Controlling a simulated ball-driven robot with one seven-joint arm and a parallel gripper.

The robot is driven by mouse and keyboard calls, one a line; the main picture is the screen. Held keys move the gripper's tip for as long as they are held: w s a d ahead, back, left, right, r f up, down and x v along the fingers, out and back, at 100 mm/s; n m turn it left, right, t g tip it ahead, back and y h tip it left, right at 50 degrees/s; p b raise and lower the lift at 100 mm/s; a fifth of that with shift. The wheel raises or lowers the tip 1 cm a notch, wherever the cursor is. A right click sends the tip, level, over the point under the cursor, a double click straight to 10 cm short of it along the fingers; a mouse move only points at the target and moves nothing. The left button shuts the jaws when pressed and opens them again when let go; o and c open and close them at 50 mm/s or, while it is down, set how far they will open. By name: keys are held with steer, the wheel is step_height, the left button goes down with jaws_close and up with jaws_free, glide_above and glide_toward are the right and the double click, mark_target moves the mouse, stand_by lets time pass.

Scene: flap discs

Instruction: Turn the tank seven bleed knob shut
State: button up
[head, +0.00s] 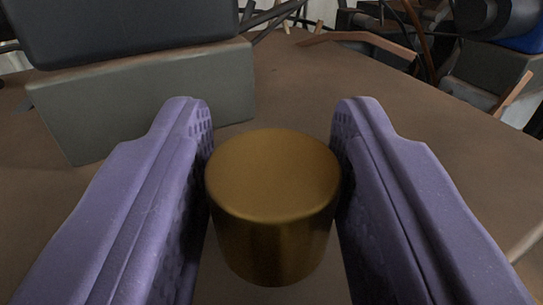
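A brass-coloured round knob (273,180) stands in the middle of the head view, its flat top tilted toward me. My gripper (272,140) has two purple fingers, one on each side of the knob. The left finger's inner pad meets the knob's left edge in the picture, and the right finger meets its right edge. Whether both pads press on it is hard to tell, but no clear gap shows. No label for tank seven is visible. What the knob is mounted on is hidden below it.
A grey block (150,105) with a dark box (125,30) on top stands behind my left finger. Cables and copper-coloured strips (360,40) lie at the back. A grey block (490,75) under a dark cylinder is at the far right. The brown surface (300,85) between is bare.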

mark_target(272, 168)
steer(key=shift+o, duration=0.9)
step_height(272, 168, up, 4)
steer(key=shift+r+p, duration=0.2)
steer(key=shift+p, duration=0.9)
steer(key=s+d+p, duration=0.1)
steer(key=s+d, duration=0.2)
steer(key=s, duration=0.4)
steer(key=s+d, duration=0.4)
steer(key=s, duration=0.3)
steer(key=shift+s+r+p, duration=0.2)
steer(key=shift+r+p, duration=0.05)
steer(key=shift+p, duration=0.15)
steer(key=shift+w, duration=0.1)
